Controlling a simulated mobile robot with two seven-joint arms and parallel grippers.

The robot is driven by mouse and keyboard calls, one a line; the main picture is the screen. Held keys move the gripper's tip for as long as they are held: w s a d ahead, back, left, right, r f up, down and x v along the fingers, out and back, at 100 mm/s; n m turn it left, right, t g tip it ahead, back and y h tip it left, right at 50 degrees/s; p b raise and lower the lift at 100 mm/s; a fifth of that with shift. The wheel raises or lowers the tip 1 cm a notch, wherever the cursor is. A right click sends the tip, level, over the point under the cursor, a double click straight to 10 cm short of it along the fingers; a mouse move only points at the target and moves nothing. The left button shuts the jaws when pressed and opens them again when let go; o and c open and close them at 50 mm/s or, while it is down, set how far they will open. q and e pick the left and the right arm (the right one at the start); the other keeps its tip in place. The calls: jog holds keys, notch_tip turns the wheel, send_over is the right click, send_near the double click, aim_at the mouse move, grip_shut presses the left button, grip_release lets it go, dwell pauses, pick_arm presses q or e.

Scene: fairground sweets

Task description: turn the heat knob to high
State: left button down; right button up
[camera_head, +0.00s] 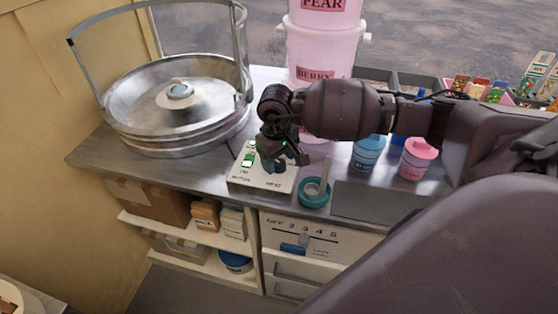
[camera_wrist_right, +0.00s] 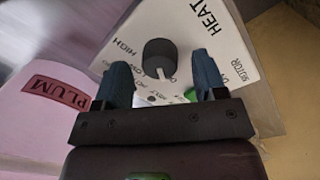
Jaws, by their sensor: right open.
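The white control box (camera_head: 244,180) stands on the counter, its HEAT label at the front. The dark round heat knob (camera_wrist_right: 160,54) shows in the right wrist view, with HIGH and LOW printed to its left. A white pointer mark runs from its lower side; some lettering is hidden, so I cannot tell its exact setting. My right gripper (camera_head: 282,160) is over the box and hides the knob in the head view. In the wrist view its blue fingers (camera_wrist_right: 163,82) are apart, one toward each side of the knob, with nothing visibly gripped. My left gripper is not in view.
A metal floss pan (camera_head: 118,103) stands left of the box. Pink tubs (camera_head: 322,45) rise behind my right arm. A teal ring (camera_head: 314,200) with a pale stick sits just right of the box; blue (camera_head: 368,153) and pink (camera_head: 416,160) tubs stand farther right.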

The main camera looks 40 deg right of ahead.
jog(key=shift+f, duration=0.6)
jog(key=c, duration=0.9)
jog(key=shift+c, duration=0.2)
